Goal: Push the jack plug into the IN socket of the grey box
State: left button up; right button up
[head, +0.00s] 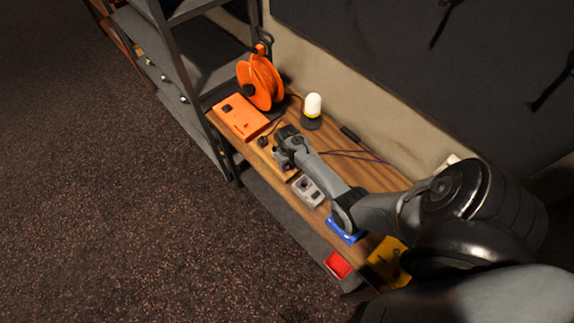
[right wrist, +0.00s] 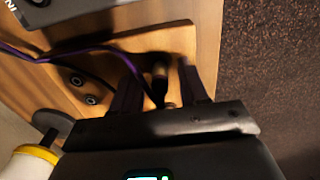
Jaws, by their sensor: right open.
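My right gripper (head: 284,146) is over the wooden desk, beyond the grey box (head: 308,190) in the head view. In the right wrist view its two fingers (right wrist: 162,92) are apart. A dark jack plug (right wrist: 158,82) with a brownish end is between them, over a light wooden block (right wrist: 190,42). I cannot tell whether it touches either finger. A dark purple cable (right wrist: 60,52) runs from the left toward it. The grey box shows in part at the top left of the wrist view (right wrist: 65,8), with white lettering cut off. Its socket opening is not clear. My left gripper is not seen.
An orange cable reel (head: 262,82), an orange box (head: 240,117) and a white-topped lamp (head: 313,106) stand at the desk's far end. Blue (head: 343,232), yellow (head: 386,265) and red (head: 338,265) items are at the near end. The wooden block has two dark-ringed holes (right wrist: 84,90).

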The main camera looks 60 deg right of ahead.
jog(key=shift+c, duration=0.2)
grip_shut()
jog(key=shift+r, duration=0.15)
jog(key=shift+r+p, duration=0.3)
jog(key=shift+p, duration=0.2)
jog(key=shift+r+p, duration=1.15)
jog(key=shift+p, duration=0.15)
jog(key=shift+r+p, duration=1.3)
jog(key=shift+p, duration=0.2)
jog(key=shift+r, duration=0.1)
